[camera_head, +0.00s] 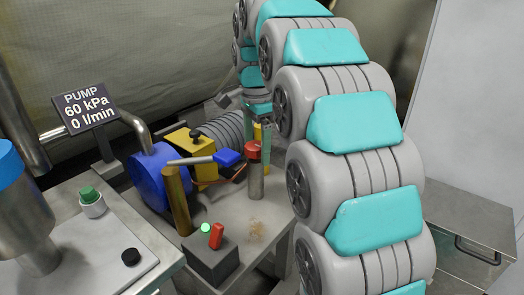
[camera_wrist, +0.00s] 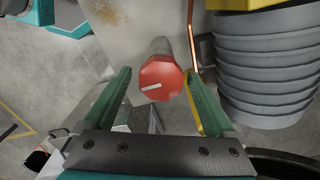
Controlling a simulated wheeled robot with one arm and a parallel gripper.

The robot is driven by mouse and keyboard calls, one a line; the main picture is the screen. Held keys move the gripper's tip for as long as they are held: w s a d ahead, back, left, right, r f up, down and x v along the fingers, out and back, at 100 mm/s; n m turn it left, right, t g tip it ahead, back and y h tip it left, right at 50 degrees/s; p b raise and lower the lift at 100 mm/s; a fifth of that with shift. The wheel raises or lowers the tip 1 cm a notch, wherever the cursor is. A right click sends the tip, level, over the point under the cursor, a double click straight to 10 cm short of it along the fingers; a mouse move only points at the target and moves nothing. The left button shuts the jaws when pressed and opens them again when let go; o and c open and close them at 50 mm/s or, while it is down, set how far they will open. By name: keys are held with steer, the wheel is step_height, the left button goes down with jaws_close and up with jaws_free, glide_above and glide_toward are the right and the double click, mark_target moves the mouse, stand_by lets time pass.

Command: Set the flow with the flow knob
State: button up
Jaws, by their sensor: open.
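The flow knob, a red faceted cap with a white pointer line, sits on a grey metal post; it shows in the head view (camera_head: 253,150) and near the centre of the wrist view (camera_wrist: 160,78). In the wrist view my gripper (camera_wrist: 158,74) is open, with one green finger on each side of the knob and gaps showing; nothing is held. In the head view my arm partly hides the gripper (camera_head: 258,108), which is near the knob. The pump sign (camera_head: 87,108) reads 60 kPa and 0 l/min.
A grey box (camera_head: 208,262) with a red switch and green lamp is in front.

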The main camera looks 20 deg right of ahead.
steer(key=c, duration=1.4)
